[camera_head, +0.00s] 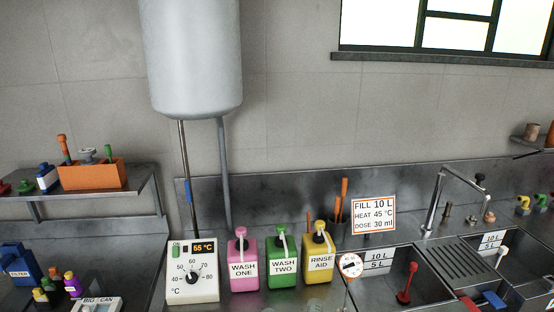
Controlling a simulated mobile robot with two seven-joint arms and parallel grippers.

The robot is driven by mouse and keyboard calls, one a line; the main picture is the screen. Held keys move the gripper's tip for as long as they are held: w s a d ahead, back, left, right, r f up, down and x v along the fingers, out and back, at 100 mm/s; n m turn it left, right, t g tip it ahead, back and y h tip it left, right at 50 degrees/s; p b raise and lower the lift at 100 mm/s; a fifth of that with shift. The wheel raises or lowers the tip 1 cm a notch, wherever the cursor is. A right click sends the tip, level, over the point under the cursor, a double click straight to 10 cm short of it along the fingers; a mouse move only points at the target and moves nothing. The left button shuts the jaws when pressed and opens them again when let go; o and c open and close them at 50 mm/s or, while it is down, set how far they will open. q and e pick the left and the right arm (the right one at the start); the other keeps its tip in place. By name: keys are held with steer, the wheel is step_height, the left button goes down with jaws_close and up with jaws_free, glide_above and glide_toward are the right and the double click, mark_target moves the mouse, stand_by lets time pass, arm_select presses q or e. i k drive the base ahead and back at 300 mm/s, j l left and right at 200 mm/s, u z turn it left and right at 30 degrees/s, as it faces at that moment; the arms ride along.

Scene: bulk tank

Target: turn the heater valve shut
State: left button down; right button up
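A grey cylindrical heater tank (191,60) hangs on the wall, with two pipes running down from its underside. A blue lever (188,191) sits on the left pipe (184,150) and looks roughly in line with it; it appears to be the heater valve, but it is small and its exact setting is hard to tell. A white thermostat box (192,285) stands below the pipes, with a black dial, a green switch marked ON and a display reading 55 °C. Neither of my grippers is in view.
Pink (243,266), green (282,266) and yellow (318,266) pump bottles stand right of the thermostat. A sign (374,215) and sinks with a tap (436,205) are further right. A shelf (125,190) with an orange box (92,175) juts out left of the pipes.

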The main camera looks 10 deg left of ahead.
mark_target(187, 186)
steer(key=i+j+u, duration=0.25)
steer(key=j, duration=0.25)
steer(key=i+j+u, duration=0.3)
steer(key=i+j, duration=0.1)
steer(key=j, duration=0.05)
